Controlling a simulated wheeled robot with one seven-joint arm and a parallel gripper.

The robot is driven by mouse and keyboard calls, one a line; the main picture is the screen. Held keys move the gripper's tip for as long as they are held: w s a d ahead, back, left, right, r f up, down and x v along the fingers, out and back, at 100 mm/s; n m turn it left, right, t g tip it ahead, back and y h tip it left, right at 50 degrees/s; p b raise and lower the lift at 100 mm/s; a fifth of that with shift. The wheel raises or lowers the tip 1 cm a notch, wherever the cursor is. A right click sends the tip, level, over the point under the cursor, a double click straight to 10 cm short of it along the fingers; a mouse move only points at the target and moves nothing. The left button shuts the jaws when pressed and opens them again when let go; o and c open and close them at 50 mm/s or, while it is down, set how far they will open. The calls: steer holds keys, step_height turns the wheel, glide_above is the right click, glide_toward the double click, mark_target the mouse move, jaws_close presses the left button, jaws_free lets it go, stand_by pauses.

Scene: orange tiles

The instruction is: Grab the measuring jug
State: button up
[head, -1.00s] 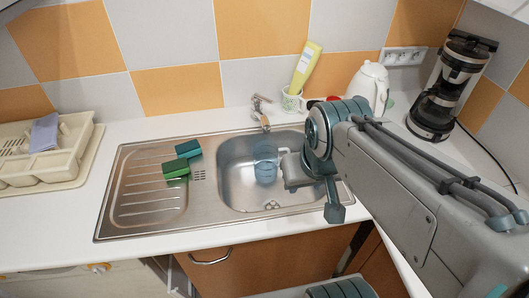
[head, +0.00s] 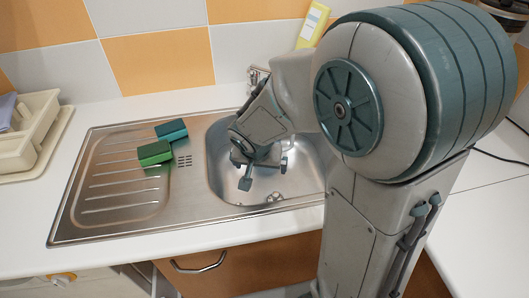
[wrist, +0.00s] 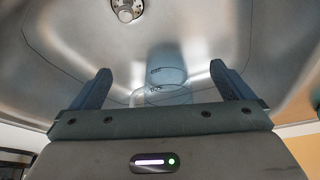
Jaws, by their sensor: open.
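The measuring jug (wrist: 168,72) is clear and bluish, with small dark markings on its side. In the wrist view it stands in the metal sink basin (wrist: 60,40), between and slightly beyond my two fingers. My gripper (wrist: 160,72) is open, one finger on each side of the jug with gaps showing. In the head view my gripper (head: 263,174) is down inside the sink basin (head: 219,165), and the jug is hidden behind it and my arm. The jug's lower part in the wrist view is hidden by my gripper's body.
The tap (head: 257,77) stands behind the basin. Two green sponges, one teal (head: 171,131) and one brighter green (head: 154,153), lie on the drainboard (head: 110,190). A cream dish rack (head: 30,140) is at left. The basin walls surround my gripper. The drain (wrist: 126,10) is clear.

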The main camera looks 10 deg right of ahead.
steer(key=w+d+f+p, duration=0.1)
steer(key=w+d+p, duration=0.1)
steer(key=w, duration=0.4)
steer(key=w+d+f+p, duration=0.1)
steer(key=w+d+p, duration=0.1)
steer(key=w, duration=0.4)
steer(key=shift+f, duration=0.4)
steer(key=shift+w, duration=0.1)
steer(key=c, duration=1.1)
steer(key=shift+r, duration=0.15)
